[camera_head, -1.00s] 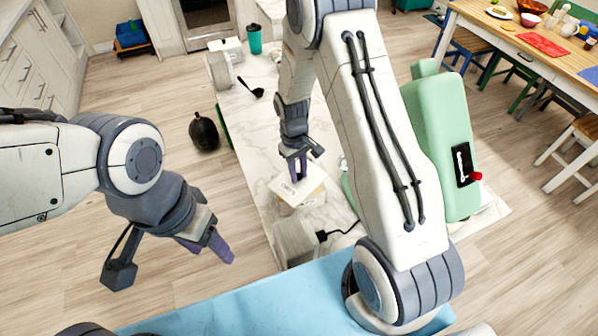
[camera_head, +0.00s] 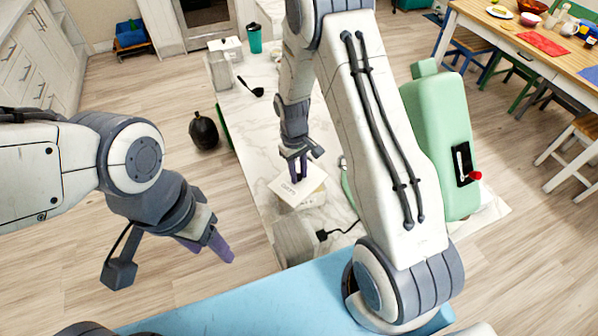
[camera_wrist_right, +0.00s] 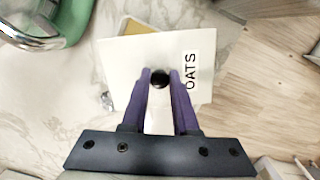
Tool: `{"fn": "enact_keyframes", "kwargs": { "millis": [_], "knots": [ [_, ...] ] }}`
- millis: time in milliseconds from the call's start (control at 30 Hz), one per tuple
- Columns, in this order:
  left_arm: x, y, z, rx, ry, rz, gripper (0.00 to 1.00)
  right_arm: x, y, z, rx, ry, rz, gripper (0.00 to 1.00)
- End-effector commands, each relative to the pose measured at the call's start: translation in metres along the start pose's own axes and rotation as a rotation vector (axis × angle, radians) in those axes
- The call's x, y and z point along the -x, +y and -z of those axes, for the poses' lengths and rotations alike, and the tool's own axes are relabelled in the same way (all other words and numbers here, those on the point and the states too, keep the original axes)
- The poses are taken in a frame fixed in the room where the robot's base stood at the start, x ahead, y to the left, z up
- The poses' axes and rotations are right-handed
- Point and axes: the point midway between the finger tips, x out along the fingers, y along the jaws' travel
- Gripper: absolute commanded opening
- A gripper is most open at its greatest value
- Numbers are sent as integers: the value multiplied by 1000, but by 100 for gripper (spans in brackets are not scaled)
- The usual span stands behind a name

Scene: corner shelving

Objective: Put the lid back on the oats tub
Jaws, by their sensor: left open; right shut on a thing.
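The white square lid (camera_head: 285,187), marked OATS, has a black knob (camera_wrist_right: 159,78). My right gripper (camera_head: 298,177) is shut on this knob, and its purple fingers show on either side of it in the right wrist view (camera_wrist_right: 160,74). The oats tub (camera_head: 311,200) is under the lid, mostly hidden by it. In the right wrist view a tan strip of the tub (camera_wrist_right: 136,27) shows past the lid's upper left edge, so the two look out of line. I cannot tell whether they touch. My left gripper (camera_head: 218,250) is open and empty, left of the counter.
A grey-white appliance with a black cord (camera_head: 295,243) stands close in front of the tub. The counter behind the tub is mostly clear.

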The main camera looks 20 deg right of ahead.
Motion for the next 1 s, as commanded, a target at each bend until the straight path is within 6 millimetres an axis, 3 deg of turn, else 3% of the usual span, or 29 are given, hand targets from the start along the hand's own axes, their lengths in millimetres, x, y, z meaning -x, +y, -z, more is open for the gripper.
{"fn": "enact_keyframes", "kwargs": {
  "millis": [200,233,300,333,533,567,633,1000],
  "knots": [
    [0,0,0,0,0,0,58,0,0,0,0,0,0,0],
    [0,0,0,0,0,0,58,0,0,0,0,0,0,32],
    [0,0,0,0,0,0,58,0,0,0,0,0,0,58],
    [0,0,0,0,0,0,58,0,0,0,0,0,0,63],
    [0,0,0,0,0,0,58,0,0,0,0,0,0,63],
    [0,0,0,0,0,0,58,0,0,0,0,0,0,67],
    [0,0,0,0,0,0,58,0,0,0,0,0,0,93],
    [1,0,0,0,0,0,58,1,0,0,0,0,0,93]
  ]
}}
